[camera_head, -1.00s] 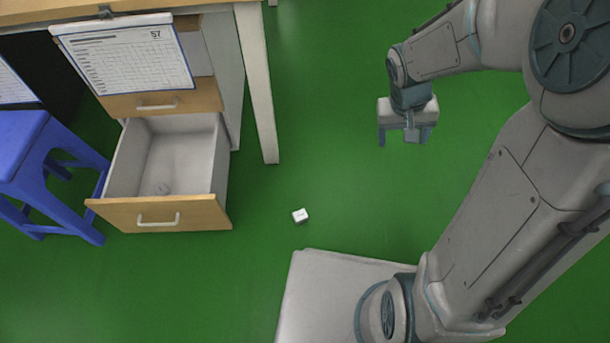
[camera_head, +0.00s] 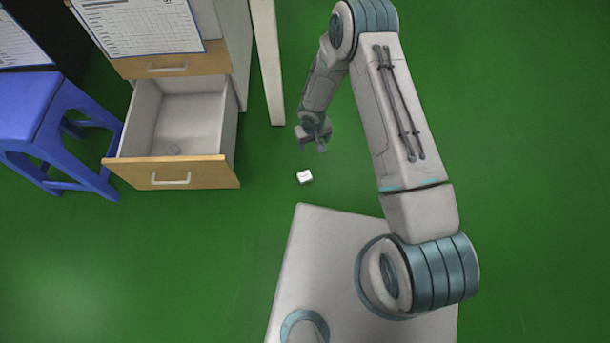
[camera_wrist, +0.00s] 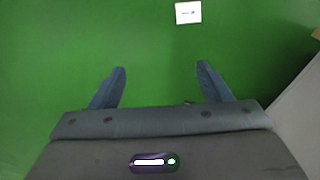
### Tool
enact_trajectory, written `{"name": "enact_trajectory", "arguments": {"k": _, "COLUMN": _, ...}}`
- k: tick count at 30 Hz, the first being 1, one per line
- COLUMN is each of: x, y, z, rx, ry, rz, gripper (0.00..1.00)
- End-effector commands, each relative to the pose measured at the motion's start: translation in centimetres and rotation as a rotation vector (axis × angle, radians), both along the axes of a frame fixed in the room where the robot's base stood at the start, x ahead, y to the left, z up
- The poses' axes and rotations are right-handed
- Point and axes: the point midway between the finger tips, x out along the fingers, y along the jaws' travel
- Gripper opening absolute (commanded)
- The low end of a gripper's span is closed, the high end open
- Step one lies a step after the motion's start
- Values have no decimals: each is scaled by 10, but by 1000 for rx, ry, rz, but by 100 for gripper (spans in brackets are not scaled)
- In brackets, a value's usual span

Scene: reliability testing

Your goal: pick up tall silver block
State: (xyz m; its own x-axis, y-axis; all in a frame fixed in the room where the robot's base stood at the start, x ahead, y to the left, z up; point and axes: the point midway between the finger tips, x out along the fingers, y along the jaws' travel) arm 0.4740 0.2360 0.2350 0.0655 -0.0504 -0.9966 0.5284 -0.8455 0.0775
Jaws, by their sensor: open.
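A small pale block (camera_head: 305,177) stands on the green floor between the open drawer and my base. It looks silver-white with a small dark mark on its top. In the wrist view the block (camera_wrist: 188,12) is at the top edge, beyond the fingertips and a little right of centre. My gripper (camera_head: 313,148) is just above the block in the head picture, apart from it. In the wrist view the gripper (camera_wrist: 163,78) is open, with only green floor between its fingers.
A table leg (camera_head: 267,65) stands behind the gripper. A blue stool (camera_head: 40,120) is at far left. Floor around the block is clear.

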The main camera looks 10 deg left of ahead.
Motion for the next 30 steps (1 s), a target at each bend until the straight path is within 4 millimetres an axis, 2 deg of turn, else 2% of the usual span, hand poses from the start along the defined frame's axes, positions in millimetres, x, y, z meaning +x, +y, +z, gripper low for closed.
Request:
{"name": "enact_trajectory", "arguments": {"k": 1, "x": -12, "y": 6, "z": -16, "rx": 8, "ry": 20, "rz": 15, "gripper": 71}}
{"name": "enact_trajectory", "arguments": {"k": 3, "x": -24, "y": 14, "z": -33, "rx": 24, "ry": 36, "rz": 28, "gripper": 71}}
{"name": "enact_trajectory", "arguments": {"k": 9, "x": -44, "y": 24, "z": -62, "rx": 47, "ry": 64, "rz": 47, "gripper": 71}}
{"name": "enact_trajectory", "arguments": {"k": 14, "x": -47, "y": 25, "z": -88, "rx": 49, "ry": 69, "rz": 48, "gripper": 71}}
{"name": "enact_trajectory", "arguments": {"k": 21, "x": -47, "y": 25, "z": -135, "rx": 50, "ry": 69, "rz": 47, "gripper": 71}}
{"name": "enact_trajectory", "arguments": {"k": 24, "x": -47, "y": 25, "z": -145, "rx": 49, "ry": 68, "rz": 47, "gripper": 71}}
{"name": "enact_trajectory", "arguments": {"k": 30, "x": -46, "y": 25, "z": -154, "rx": 49, "ry": 67, "rz": 48, "gripper": 71}}
